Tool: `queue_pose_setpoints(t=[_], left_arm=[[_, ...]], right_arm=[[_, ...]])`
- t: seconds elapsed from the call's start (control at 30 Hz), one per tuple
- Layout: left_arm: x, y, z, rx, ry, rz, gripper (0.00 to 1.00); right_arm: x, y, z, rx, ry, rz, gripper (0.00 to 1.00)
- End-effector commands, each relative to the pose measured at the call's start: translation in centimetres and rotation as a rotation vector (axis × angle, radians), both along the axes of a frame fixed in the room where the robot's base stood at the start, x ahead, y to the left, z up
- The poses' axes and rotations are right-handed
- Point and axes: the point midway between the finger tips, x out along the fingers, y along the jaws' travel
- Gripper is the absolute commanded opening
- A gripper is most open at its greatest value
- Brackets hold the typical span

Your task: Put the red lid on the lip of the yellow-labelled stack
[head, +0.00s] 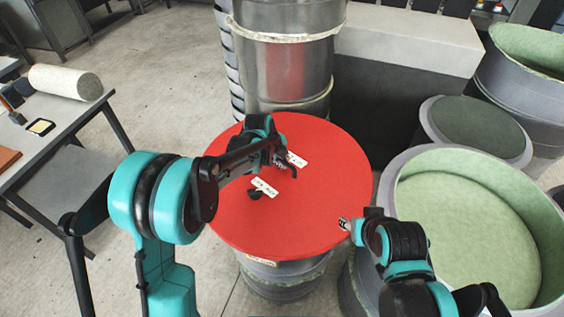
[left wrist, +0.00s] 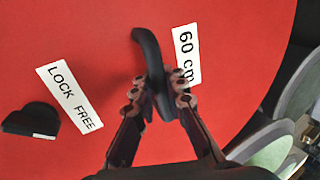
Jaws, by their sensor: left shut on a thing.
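The red lid (head: 320,215) is a wide flat disc, roughly level, over a grey round stack (head: 285,283) in the middle of the head view. A pale yellowish label (head: 261,262) shows just under its front edge. The lid hides the stack's lip, so I cannot tell whether they touch. My left gripper (head: 284,163) is over the lid; in the left wrist view (left wrist: 161,88) it is shut on the lid's curved black handle (left wrist: 148,48). My right gripper (head: 345,223) is at the lid's right edge; its jaws are too small to judge.
A metal drum stack (head: 285,70) stands close behind the lid. A large grey mould with a green inside (head: 465,215) stands close on the right, with a smaller one (head: 475,130) behind. A table (head: 60,130) is at left. Open floor lies between table and lid.

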Motion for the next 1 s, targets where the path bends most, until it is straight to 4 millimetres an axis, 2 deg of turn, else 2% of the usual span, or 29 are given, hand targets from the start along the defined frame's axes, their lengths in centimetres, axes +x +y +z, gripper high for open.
queue_pose_setpoints(t=[0.53, 1.0], left_arm=[[0.0, 0.0, -5.3, 0.000, -0.001, 0.001, 0.00], [0.0, 0.0, -5.8, 0.000, -0.001, 0.001, 0.00]], right_arm=[[0.0, 0.0, -3.7, 0.000, 0.000, 0.000, 0.40], [0.0, 0.0, -4.0, 0.000, 0.000, 0.000, 0.40]])
